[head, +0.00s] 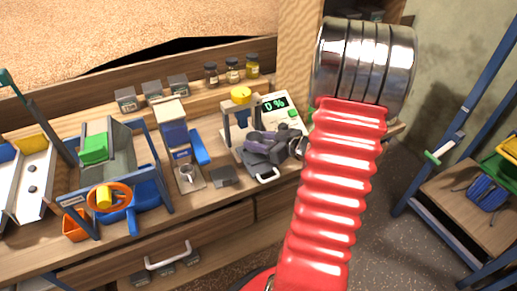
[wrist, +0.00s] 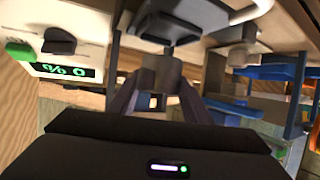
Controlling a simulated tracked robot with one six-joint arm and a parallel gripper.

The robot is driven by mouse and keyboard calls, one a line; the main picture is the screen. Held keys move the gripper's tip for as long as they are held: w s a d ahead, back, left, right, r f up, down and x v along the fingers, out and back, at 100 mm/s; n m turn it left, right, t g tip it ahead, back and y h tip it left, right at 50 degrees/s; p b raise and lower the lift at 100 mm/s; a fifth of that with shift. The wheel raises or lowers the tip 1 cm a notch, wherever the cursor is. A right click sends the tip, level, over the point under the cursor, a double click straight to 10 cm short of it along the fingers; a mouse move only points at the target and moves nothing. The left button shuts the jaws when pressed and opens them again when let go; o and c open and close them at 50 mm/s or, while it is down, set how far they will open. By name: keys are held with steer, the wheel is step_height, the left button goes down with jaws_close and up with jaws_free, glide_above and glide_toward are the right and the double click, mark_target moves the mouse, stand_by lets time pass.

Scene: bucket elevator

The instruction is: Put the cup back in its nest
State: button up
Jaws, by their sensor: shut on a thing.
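A small pale grey cup (head: 187,172) stands on a flat metal plate (head: 191,185) below the blue dispenser. It also shows as a pale round shape in the wrist view (wrist: 238,58). Whether the plate has a recess around the cup cannot be told. My gripper (head: 258,150) is apart from this cup, to its right, in front of the meter. In the wrist view my gripper's fingers (wrist: 163,82) are closed on a small grey block (wrist: 168,70). A dark rounded piece (wrist: 165,22) lies just beyond the block; whether they are joined is unclear.
The meter (head: 281,107) reads 0 %. A dark square pad (head: 223,177) lies between cup and gripper. A blue dispenser (head: 174,132) rises behind the cup. Jars (head: 232,70) line the back.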

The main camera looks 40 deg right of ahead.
steer(key=shift+f, duration=2)
steer(key=shift+f, duration=0.1)
steer(key=o, duration=1.5)
steer(key=v, duration=1.2)
